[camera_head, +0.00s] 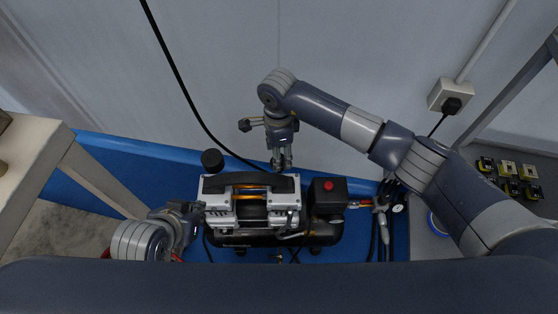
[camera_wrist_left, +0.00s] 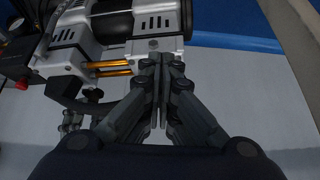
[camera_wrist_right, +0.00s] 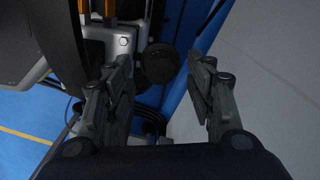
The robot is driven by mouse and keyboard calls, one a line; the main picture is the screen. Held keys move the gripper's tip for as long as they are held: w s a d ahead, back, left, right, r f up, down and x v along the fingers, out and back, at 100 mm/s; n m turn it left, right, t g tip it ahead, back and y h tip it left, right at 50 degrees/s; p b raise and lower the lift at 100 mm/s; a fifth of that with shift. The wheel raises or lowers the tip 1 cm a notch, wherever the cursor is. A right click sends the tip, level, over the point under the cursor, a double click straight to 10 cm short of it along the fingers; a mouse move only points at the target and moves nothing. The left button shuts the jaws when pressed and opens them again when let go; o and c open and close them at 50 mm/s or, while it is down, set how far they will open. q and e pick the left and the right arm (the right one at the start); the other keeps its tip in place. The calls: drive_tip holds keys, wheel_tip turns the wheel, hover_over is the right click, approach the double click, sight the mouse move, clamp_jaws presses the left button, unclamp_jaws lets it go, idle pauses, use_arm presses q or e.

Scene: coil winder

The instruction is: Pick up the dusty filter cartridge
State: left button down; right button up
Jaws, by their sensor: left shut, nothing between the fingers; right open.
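A black round cylinder (camera_head: 212,160), which looks like the filter cartridge, stands at the back left corner of the silver and black compressor (camera_head: 290,200). It also shows in the right wrist view (camera_wrist_right: 159,63), beyond the gap between the fingertips and not touched; I cannot make out dust on it. My right gripper (camera_head: 281,164) is open and empty, by the compressor's back edge, to the right of the cylinder. My left gripper (camera_wrist_left: 160,60) is shut and empty beside the compressor's left end, close to its copper-coloured tubes (camera_wrist_left: 109,69).
A dark handle (camera_head: 250,180) spans the compressor's top. A black box with a red button (camera_head: 328,188) sits at its right. A black cable (camera_head: 175,70) hangs down the grey wall behind. Several small yellow and black parts (camera_head: 508,170) lie at the far right.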

drive_tip(key=shift+f, duration=0.8)
use_arm(q)
drive_tip(key=shift+w+d+r+t, duration=0.15)
drive_tip(key=shift+w+r+t, duration=0.1)
drive_tip(key=shift+w, duration=0.25)
drive_tip(key=shift+w+d+r+t, duration=0.15)
drive_tip(key=shift+w+r+t, duration=0.1)
drive_tip(key=shift+w, duration=0.2)
use_arm(e)
drive_tip(key=c, duration=0.8)
drive_tip(key=shift+r, duration=0.1)
